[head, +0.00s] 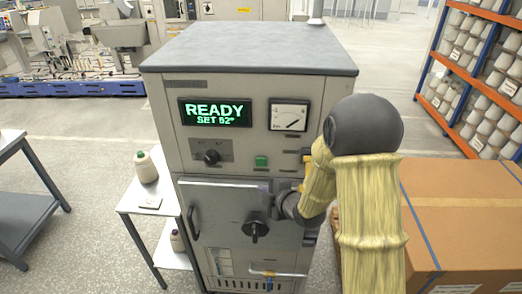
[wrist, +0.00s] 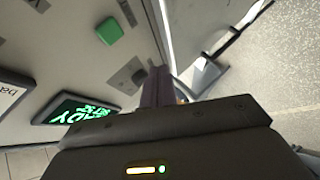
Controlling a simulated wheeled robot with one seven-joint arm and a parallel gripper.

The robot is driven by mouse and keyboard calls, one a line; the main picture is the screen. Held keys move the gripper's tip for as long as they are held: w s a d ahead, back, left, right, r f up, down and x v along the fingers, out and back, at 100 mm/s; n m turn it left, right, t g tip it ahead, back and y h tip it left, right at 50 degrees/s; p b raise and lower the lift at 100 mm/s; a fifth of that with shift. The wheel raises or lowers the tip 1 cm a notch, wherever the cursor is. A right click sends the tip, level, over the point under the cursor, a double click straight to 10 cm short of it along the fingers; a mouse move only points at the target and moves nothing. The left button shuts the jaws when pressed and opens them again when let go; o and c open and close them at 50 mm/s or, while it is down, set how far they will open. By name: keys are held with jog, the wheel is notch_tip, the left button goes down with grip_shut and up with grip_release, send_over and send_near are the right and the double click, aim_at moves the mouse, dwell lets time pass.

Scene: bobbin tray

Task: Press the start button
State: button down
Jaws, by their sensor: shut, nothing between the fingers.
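The start button is a small green square (head: 261,161) on the front panel of a grey machine, below the dial gauge and right of a black knob. It also shows in the wrist view as a green block (wrist: 110,31) at upper left. My gripper (head: 265,189) is in front of the machine, just below the button in the head view, near the top of the door. In the wrist view its dark fingers (wrist: 156,88) are together, with nothing between them. They appear apart from the button; contact of the fingertips with the panel cannot be told.
The machine's display (head: 215,112) reads READY in green. The door (head: 217,225) below looks closed and has a black handle.

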jog(key=shift+a+r+n+y, duration=0.2)
jog(key=shift+a+n+y, duration=0.1)
jog(key=shift+a+n, duration=0.1)
jog(key=shift+w+d, duration=0.1)
jog(key=shift+w, duration=0.05)
jog(key=p, duration=0.3)
send_near(256, 166)
jog(key=s+x, duration=0.1)
jog(key=x, duration=0.3)
jog(key=shift+w+a+f, duration=0.25)
jog(key=shift+w+a, duration=0.15)
jog(key=shift+w, duration=0.05)
jog(key=shift+w, duration=0.1)
dwell(1.3)
jog(key=shift+w, duration=0.35)
